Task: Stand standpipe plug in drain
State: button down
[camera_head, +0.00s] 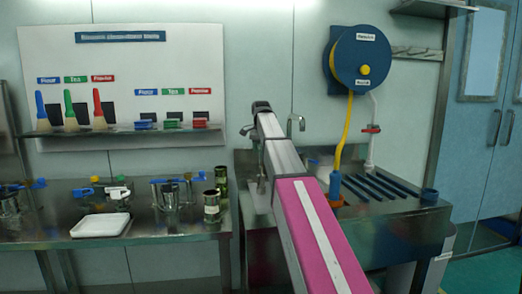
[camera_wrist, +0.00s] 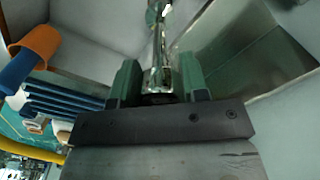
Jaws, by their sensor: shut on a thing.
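In the wrist view, my gripper (camera_wrist: 158,84) is shut on a shiny chrome tube, which looks like the standpipe plug (camera_wrist: 158,52). The tube stands between the two green fingers and runs away toward the top edge of the picture. Its far end is hard to make out there. Grey metal basin walls (camera_wrist: 225,60) lie around and beyond it. I cannot pick out the drain in either view. In the head view, my arm reaches over the left part of the sink bench (camera_head: 395,230) and hides most of the basin; the gripper cannot be made out there.
The left bench holds a white tray (camera_head: 100,225) and metal jars.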

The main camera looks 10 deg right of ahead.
aim_at(261, 175)
jog(key=shift+f, duration=1.4)
jog(key=shift+f, duration=2)
jog(key=shift+f, duration=4.1)
dwell(0.5)
